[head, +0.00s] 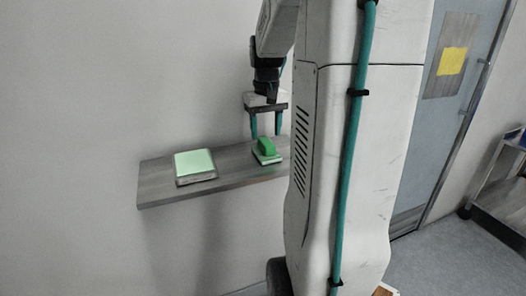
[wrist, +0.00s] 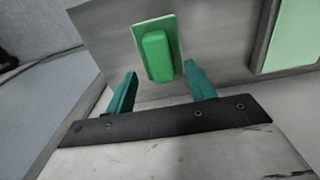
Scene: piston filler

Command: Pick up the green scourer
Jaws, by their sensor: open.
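The green scourer (head: 266,146) is a bright green block on a paler green, light-edged base, lying on the grey wooden shelf (head: 228,181). In the wrist view the scourer (wrist: 157,55) lies beyond the fingertips, roughly between their lines. My gripper (head: 266,136) points down above the scourer in the head view, with its two teal fingers apart. In the wrist view my gripper (wrist: 161,72) is open, with nothing between its fingers. I cannot tell whether the fingertips reach down beside the scourer.
A flat box with a pale green top (head: 194,163) sits on the shelf left of the scourer; part of it also shows in the wrist view (wrist: 295,35). My arm column hides the shelf's right end. A blue-grey door (head: 440,90) and a cart (head: 503,190) are at the right.

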